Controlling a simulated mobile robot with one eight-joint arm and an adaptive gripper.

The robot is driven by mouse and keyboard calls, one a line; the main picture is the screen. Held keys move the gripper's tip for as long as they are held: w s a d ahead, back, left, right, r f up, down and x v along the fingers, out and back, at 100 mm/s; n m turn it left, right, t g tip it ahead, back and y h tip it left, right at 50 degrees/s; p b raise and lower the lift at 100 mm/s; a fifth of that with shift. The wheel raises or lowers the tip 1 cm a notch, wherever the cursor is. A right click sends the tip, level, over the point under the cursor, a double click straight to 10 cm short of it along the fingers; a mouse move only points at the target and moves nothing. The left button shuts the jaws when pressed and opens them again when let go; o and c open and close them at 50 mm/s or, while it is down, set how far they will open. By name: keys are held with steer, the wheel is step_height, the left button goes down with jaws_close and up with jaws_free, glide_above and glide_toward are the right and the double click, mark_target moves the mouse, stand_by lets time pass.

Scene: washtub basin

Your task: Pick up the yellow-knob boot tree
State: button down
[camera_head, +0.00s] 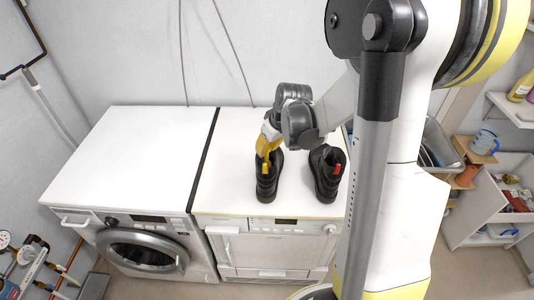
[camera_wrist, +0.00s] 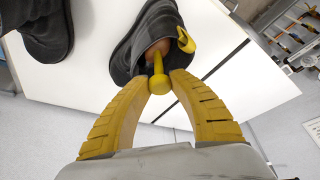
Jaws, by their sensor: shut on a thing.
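The yellow-knob boot tree (camera_wrist: 158,80) shows in the wrist view as a yellow knob and stem rising from the opening of a black boot (camera_wrist: 125,54). My gripper (camera_wrist: 159,84) has its two yellow fingers shut on the knob. In the head view my gripper (camera_head: 265,150) is over the left black boot (camera_head: 267,180), which stands on the right-hand white machine. The part of the boot tree inside the boot is hidden.
A washing machine (camera_head: 130,160) with a bare white top is on the left. A metal basin (camera_head: 440,146) and shelves (camera_head: 497,190) are at the right.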

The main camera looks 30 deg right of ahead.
step_height(320, 180, up, 17)
steer(key=p, duration=0.3)
steer(key=shift+f, duration=0.15)
steer(key=shift+s, duration=0.1)
stand_by(0.4)
